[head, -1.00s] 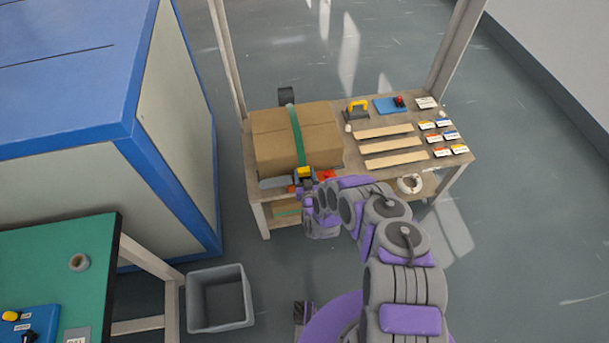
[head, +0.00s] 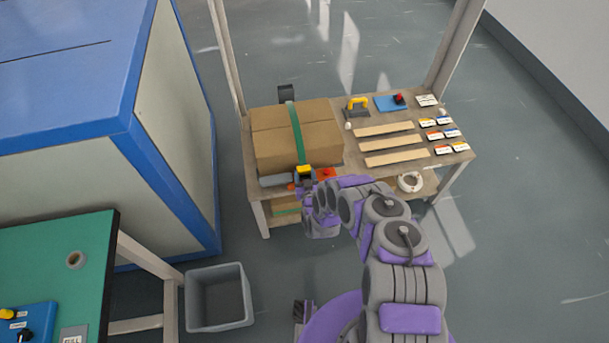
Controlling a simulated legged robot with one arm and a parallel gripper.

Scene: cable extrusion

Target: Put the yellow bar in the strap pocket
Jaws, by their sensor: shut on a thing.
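A small yellow bar (head: 305,169) with dark parts around it shows at the front face of the cardboard box, at the lower end of the green strap (head: 297,135). My gripper (head: 305,178) is at the yellow bar and appears shut on it. The fingers are small and partly hidden by the wrist. The strap runs over the top of the box (head: 265,140) and down its front. A strap pocket cannot be made out; whether the bar touches the strap or sits behind it cannot be told.
A red-orange piece (head: 326,174) lies just right of my gripper, and a grey block (head: 274,181) lies left. A grey bin (head: 218,298) stands on the floor.

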